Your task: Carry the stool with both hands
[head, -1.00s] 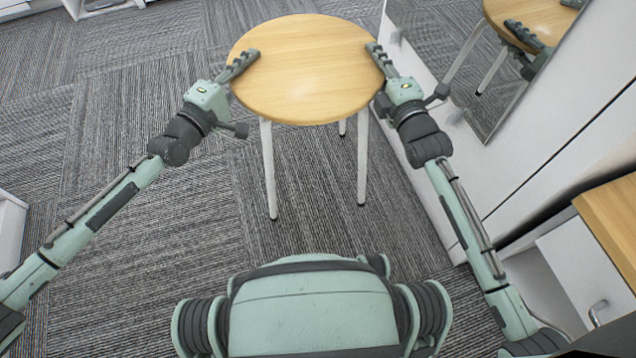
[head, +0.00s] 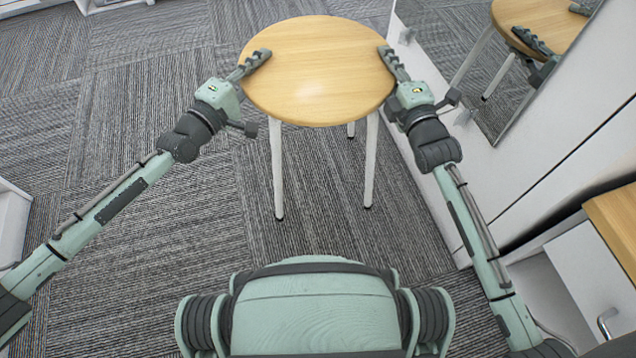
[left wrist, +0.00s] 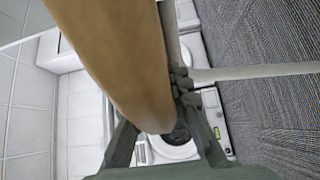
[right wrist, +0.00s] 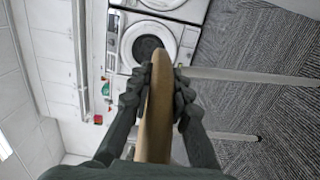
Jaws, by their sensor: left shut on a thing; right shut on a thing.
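The stool (head: 318,75) has a round light-wood seat and pale metal legs. It is upright in the middle of the head view, in front of my body. My left gripper (head: 258,62) is shut on the left edge of the seat; its fingers clasp the wooden rim (left wrist: 130,70) in the left wrist view. My right gripper (head: 388,60) is shut on the right edge, and the right wrist view shows the rim (right wrist: 154,115) between its fingers. I cannot tell whether the leg ends touch the carpet. One leg is mostly hidden behind the seat.
A white panel wall with a mirror (head: 500,60) stands close to my right arm. A wood-topped white cabinet (head: 615,230) is at the lower right. A white unit (head: 12,225) is at the left edge. Open carpet (head: 120,120) lies to the left and ahead.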

